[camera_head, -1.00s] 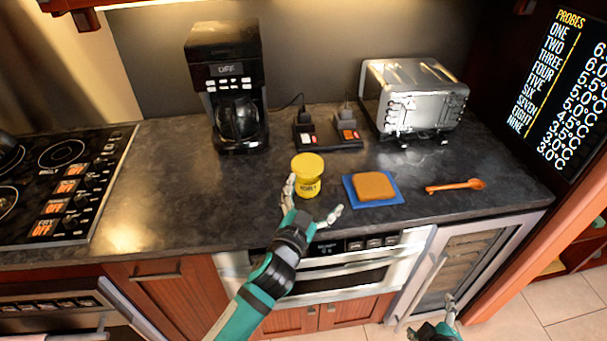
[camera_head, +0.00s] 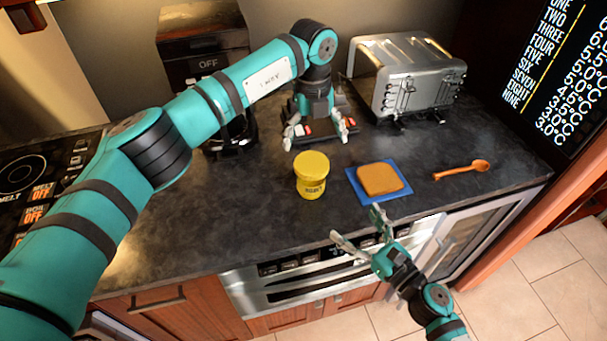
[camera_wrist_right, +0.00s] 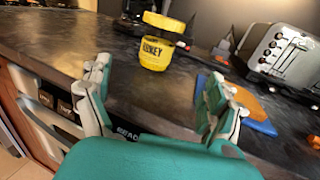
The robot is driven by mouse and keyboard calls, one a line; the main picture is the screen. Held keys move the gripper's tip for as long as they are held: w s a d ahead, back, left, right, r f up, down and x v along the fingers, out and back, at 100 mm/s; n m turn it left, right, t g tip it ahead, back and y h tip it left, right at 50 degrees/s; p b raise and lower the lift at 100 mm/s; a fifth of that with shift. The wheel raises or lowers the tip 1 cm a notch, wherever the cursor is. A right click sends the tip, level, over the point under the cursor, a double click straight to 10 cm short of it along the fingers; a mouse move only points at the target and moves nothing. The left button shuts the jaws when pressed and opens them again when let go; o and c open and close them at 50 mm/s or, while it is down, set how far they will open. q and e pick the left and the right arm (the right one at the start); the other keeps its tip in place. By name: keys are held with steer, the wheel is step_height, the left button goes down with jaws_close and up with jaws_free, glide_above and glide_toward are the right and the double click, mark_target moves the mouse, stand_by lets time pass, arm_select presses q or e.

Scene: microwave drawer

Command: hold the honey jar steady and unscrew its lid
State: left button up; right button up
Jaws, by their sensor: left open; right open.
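The yellow honey jar (camera_head: 311,185) stands upright on the dark counter with its yellow lid (camera_head: 311,165) on top. In the right wrist view the jar (camera_wrist_right: 155,52) shows ahead, beyond the fingers, with its lid (camera_wrist_right: 164,22). My left gripper (camera_head: 315,138) is open and empty, pointing down over the counter behind the jar, near the switch boxes. My right gripper (camera_head: 356,225) is open and empty at the counter's front edge, in front and to the right of the jar. Neither gripper touches the jar.
A slice of bread (camera_head: 380,179) on a blue board (camera_head: 397,196) lies right of the jar. A wooden spoon (camera_head: 462,170) lies farther right. A toaster (camera_head: 408,75) stands behind. The coffee maker (camera_head: 205,30) is partly hidden by my left arm. Counter left of the jar is clear.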

mark_target(319, 186)
arm_select(q)
steer(key=shift+a+r, duration=0.35)
steer(key=shift+d+r, duration=0.1)
arm_select(e)
steer(key=x, duration=1.7)
steer(key=shift+a, duration=0.1)
arm_select(q)
steer(key=shift+d, duration=0.1)
arm_select(e)
steer(key=shift+s, duration=0.1)
